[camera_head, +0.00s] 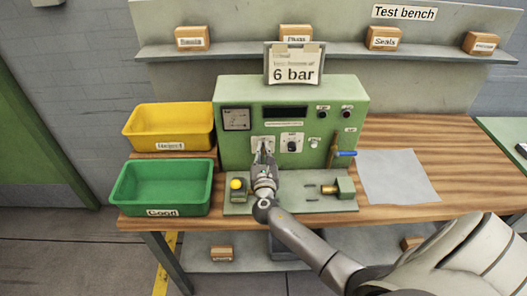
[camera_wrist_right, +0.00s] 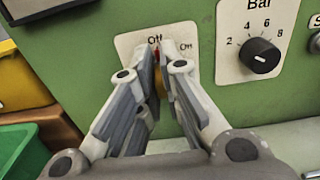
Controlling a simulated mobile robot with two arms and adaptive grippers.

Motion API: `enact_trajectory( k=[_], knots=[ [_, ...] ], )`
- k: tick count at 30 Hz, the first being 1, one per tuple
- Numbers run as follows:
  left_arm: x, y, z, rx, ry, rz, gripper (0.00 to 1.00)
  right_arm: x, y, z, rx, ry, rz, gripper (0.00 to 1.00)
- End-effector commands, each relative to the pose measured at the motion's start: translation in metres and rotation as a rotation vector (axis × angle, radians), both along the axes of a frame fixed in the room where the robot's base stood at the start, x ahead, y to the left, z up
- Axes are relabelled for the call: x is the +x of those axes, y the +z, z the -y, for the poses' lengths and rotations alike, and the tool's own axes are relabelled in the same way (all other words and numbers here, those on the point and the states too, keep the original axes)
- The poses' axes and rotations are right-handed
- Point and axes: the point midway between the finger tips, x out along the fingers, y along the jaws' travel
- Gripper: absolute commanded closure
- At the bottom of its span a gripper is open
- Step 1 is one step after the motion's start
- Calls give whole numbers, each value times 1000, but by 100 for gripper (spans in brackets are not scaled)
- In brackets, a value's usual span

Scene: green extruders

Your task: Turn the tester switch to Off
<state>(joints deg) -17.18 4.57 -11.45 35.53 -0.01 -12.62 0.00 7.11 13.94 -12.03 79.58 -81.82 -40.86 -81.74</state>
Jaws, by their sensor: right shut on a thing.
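The green tester (camera_head: 350,92) stands on the wooden bench. In the head view my right gripper (camera_head: 263,150) covers the switch. I cannot tell which mark the switch points to. My left gripper is not in view.
The Bar knob (camera_wrist_right: 260,55) is close to the right of the switch. A blue-handled lever (camera_head: 345,153) sticks out at the tester's right. A yellow bin (camera_head: 170,147) and a green bin (camera_head: 160,213) stand at the left. A white sheet (camera_head: 398,177) lies on the right.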

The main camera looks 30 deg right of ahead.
Motion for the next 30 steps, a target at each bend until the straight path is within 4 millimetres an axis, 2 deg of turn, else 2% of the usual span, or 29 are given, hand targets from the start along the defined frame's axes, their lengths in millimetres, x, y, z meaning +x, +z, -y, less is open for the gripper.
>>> enact_trajectory(
  k=[7, 8, 12, 23, 26, 30],
  knots=[
    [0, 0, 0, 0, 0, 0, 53, 0, -1, 0, -1, 0, -3, 100],
    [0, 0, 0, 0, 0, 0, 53, 0, -1, 0, -1, 0, -3, 89],
    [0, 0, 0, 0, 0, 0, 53, 0, -1, 0, 0, 0, -1, 71],
    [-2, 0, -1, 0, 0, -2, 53, -2, -1, -2, 1, 0, 0, 71],
    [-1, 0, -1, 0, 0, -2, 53, -10, -1, -6, 1, 1, 0, 71],
    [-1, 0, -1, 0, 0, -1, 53, -31, -2, -19, 3, 2, -3, 71]
  ],
)
